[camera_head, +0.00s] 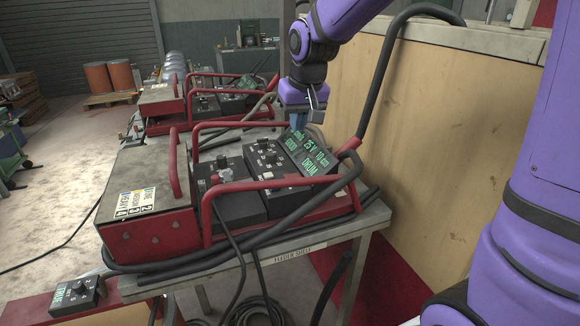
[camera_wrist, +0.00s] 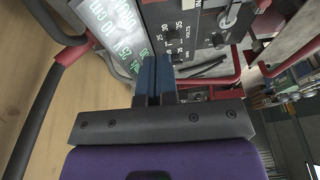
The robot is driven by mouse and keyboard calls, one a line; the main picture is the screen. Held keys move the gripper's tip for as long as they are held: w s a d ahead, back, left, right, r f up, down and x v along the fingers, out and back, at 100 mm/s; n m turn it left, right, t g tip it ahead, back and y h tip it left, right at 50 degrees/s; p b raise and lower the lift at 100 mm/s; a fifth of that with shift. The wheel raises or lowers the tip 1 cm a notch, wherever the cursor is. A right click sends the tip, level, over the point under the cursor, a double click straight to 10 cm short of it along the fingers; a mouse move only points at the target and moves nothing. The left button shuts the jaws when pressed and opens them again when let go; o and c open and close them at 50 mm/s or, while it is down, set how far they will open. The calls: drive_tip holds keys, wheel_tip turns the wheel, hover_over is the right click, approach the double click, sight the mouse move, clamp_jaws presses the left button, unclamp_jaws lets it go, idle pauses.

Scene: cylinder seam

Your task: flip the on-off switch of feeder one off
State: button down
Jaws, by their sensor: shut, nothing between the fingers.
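The near wire feeder (camera_head: 150,205), with a red frame and dark cover, stands on the feeder shelf; I cannot tell from its label whether it is feeder one. Its black panel (camera_head: 238,190) carries a grey lever-like part (camera_head: 225,175), also in the wrist view (camera_wrist: 228,16). Beside it is a panel with a numbered dial (camera_head: 270,157), marked VOLTS in the wrist view (camera_wrist: 175,31). A green-lettered display (camera_head: 311,155) sits at the right. My gripper (camera_head: 302,120) is above and behind this display, fingers together and empty; its blue fingers (camera_wrist: 154,62) point toward the dial panel.
Red tube rails (camera_head: 250,186) and a thick black hose (camera_head: 385,70) surround the panels. A second red-framed feeder (camera_head: 160,100) stands behind. A tan panel (camera_head: 430,130) rises at the right. A small control box (camera_head: 75,296) sits at lower left. Cables hang in front of the shelf (camera_head: 300,246).

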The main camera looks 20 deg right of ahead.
sight(289, 175)
drive_tip(key=x, duration=0.8)
drive_tip(key=s+x, duration=0.1)
drive_tip(key=x, duration=0.4)
drive_tip(key=shift+f, duration=0.1)
drive_tip(key=shift+a+f, duration=0.1)
drive_tip(key=shift+f, duration=0.35)
drive_tip(key=shift+f, duration=0.1)
drive_tip(key=shift+a+f, duration=0.15)
drive_tip(key=shift+f, duration=0.1)
drive_tip(key=shift+d+r, duration=0.2)
drive_tip(key=shift+d, duration=0.6)
drive_tip(key=shift+r, duration=0.1)
